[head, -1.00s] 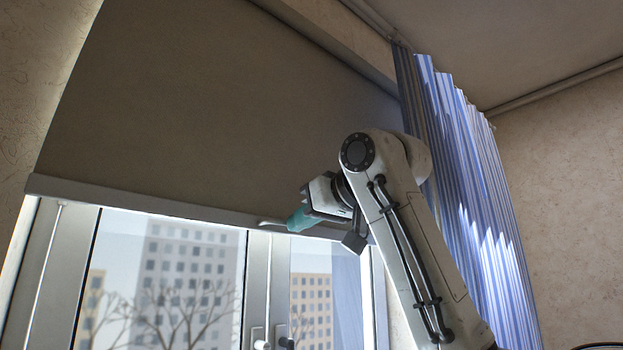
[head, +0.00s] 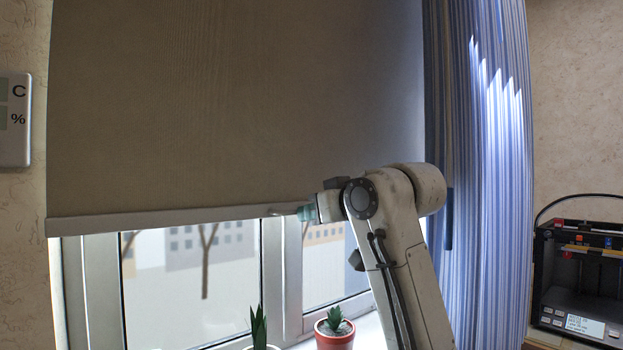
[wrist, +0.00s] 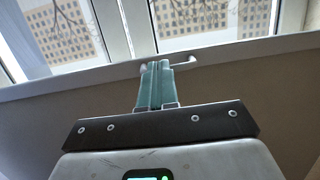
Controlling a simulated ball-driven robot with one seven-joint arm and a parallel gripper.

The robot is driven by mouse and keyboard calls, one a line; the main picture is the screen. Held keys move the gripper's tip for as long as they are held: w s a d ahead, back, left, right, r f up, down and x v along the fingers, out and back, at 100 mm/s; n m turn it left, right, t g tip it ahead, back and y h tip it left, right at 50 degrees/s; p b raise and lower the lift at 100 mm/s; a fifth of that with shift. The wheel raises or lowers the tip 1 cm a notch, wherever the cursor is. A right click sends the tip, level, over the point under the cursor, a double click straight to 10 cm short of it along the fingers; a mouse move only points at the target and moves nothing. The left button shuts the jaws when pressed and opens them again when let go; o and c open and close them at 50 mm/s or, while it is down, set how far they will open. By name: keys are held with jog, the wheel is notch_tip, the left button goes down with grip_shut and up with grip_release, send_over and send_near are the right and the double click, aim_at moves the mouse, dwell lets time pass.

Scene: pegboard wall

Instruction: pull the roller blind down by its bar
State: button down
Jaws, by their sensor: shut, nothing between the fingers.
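The roller blind (head: 230,110) is a wide grey-brown sheet hanging over much of the window. Its pale bottom bar (head: 150,220) hangs low, a little above the plants. In the wrist view the bar (wrist: 60,83) crosses at a slant, with a small white handle (wrist: 188,62) on it. My gripper (head: 304,213) is at the bar's right part, beside the handle. In the wrist view its teal fingers (wrist: 156,66) are together with nothing between them, their tips overlapping the handle. I cannot tell whether they touch it.
A potted plant (head: 335,332) stands on the sill below the bar, with another plant (head: 259,328) to its left. A striped blue curtain (head: 490,170) hangs at the right, near my arm. A black printer-like machine (head: 580,275) stands far right.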

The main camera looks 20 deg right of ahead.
notch_tip(320, 180, down, 10)
jog(key=b, duration=0.2)
jog(key=shift+a+f, duration=0.15)
jog(key=shift+f, duration=0.05)
jog(key=shift+w, duration=0.1)
